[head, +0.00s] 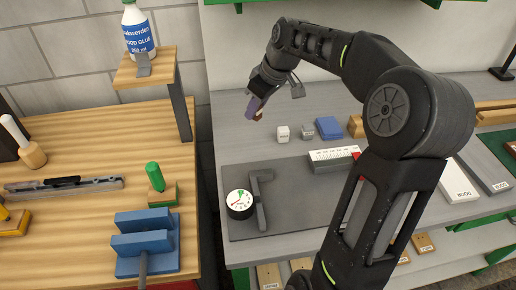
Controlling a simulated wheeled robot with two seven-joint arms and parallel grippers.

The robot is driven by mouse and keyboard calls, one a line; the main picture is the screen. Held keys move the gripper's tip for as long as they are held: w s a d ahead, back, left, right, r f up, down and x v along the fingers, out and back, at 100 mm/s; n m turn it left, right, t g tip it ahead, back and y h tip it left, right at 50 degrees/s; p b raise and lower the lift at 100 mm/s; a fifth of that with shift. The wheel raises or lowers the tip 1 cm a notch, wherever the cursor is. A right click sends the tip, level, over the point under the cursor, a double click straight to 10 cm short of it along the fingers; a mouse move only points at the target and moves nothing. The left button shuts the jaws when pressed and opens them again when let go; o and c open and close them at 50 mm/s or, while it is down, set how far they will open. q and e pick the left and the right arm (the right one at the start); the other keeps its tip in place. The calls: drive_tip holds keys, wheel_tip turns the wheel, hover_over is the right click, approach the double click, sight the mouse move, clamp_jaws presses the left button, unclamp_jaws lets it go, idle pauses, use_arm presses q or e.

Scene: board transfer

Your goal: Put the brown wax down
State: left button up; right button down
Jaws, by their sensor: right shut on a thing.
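My right gripper (264,94) is above the back left part of the grey bench, beside the gap between the two benches. It is shut on a small block with a purple-looking side and a tan lower edge, which I take for the brown wax (253,108). The block hangs tilted below the fingers and appears clear of the bench top. The fingertips are partly hidden by the gripper body. My left gripper is out of view.
On the grey bench (228,115) are a white and a grey cube (307,131), a blue block (328,128) and a dark mat (290,205) with a dial gauge (239,203). The wooden bench (90,140) holds a blue vise (146,243). Bare grey surface lies left of the white cube.

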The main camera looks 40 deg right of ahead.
drive_tip(key=shift+s+d+r, duration=0.1)
drive_tip(key=shift+s+d, duration=0.05)
drive_tip(key=shift+d, duration=0.25)
hover_over(254, 142)
drive_tip(key=s, duration=0.1)
drive_tip(key=shift+s+d+f+p, duration=0.1)
drive_tip(key=shift+d+f+p, duration=0.1)
drive_tip(key=shift+f, duration=1.4)
drive_tip(key=shift+s+d+f+p, duration=0.1)
drive_tip(key=shift+f+p, duration=0.05)
drive_tip(key=shift+f, duration=1.4)
drive_tip(key=shift+f, duration=1.85)
drive_tip(key=shift+f, duration=0.15)
drive_tip(key=c, duration=1.2)
unclamp_jaws()
